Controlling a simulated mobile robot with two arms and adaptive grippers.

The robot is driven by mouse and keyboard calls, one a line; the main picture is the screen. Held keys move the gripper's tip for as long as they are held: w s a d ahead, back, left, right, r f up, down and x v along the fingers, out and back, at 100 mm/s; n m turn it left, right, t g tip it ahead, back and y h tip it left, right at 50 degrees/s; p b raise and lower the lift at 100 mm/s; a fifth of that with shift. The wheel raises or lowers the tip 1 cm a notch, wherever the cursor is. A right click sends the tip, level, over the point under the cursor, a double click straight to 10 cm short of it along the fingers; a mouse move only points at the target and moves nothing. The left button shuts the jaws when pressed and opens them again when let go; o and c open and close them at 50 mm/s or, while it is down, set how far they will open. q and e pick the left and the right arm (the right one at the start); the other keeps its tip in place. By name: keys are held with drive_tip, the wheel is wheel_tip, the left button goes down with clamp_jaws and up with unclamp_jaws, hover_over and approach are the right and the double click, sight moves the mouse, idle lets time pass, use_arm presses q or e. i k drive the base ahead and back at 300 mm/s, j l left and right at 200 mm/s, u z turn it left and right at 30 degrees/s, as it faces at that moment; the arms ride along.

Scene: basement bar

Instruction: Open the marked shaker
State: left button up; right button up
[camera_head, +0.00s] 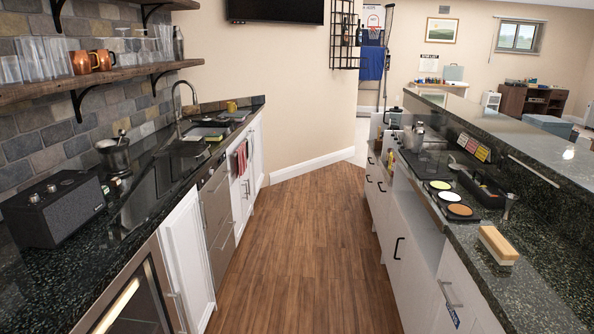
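I cannot make out a marked shaker for sure. Silvery metal items (420,130) stand on the right counter (516,262), toward its far part, too small to identify. A small metal jigger-like cup (510,206) stands nearer on the same counter. A metal bucket (114,156) with a utensil in it stands on the left counter (128,212). Neither of my grippers is in view.
A wooden floor aisle (290,245) runs clear between the counters. A black speaker (54,208) sits at the left. A wooden-topped block (498,244) and a tray with round coloured rimmer dishes (460,210) lie on the right counter. A raised bar ledge borders it.

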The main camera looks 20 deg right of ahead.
sight(417, 139)
drive_tip(key=i+l+z, duration=0.1)
drive_tip(key=i+z, duration=0.35)
drive_tip(key=i+j+z, duration=0.1)
drive_tip(key=i+z, duration=0.35)
drive_tip(key=i, duration=0.25)
drive_tip(key=i+j+z, duration=0.4)
drive_tip(key=i, duration=0.15)
drive_tip(key=i+j+z, duration=1.2)
drive_tip(key=j+z, duration=0.15)
drive_tip(key=j, duration=0.35)
